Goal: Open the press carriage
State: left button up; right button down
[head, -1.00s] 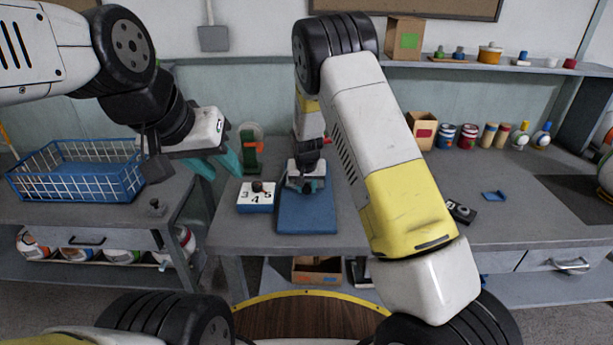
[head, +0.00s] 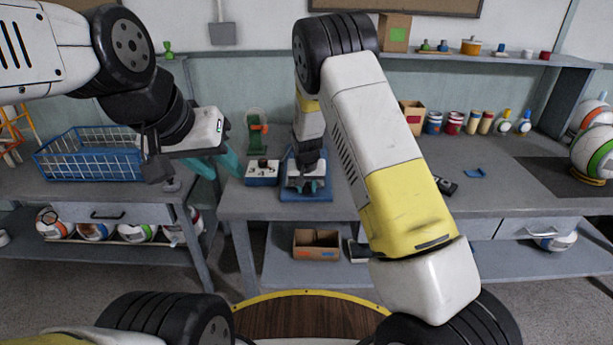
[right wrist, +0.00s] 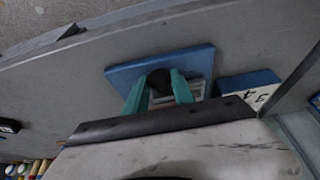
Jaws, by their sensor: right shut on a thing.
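The press has a blue base plate (head: 318,195) on the middle table; it also shows in the right wrist view (right wrist: 122,74). My right gripper (head: 306,184) is over the plate's front part. In the right wrist view its teal fingers (right wrist: 159,88) are shut on a round black knob (right wrist: 158,78). Below the knob a light grey carriage (right wrist: 193,90) shows partly on the plate; the fingers hide the rest. How far the carriage is open I cannot tell. My left gripper (head: 212,170) is open and empty, left of the press.
A white-and-blue number block (head: 262,178) stands just left of the plate. A green stand (head: 257,140) is behind it. A blue wire basket (head: 85,165) is on the left table. Cans (head: 453,123) stand at the back right. The table right of the press is mostly clear.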

jog(key=shift+w, duration=0.1)
jog(key=c, duration=1.1)
grip_release()
jog(key=shift+o, duration=0.2)
jog(key=shift+r, duration=0.1)
jog(key=v, duration=0.7)
jog(key=shift+s+r, duration=0.25)
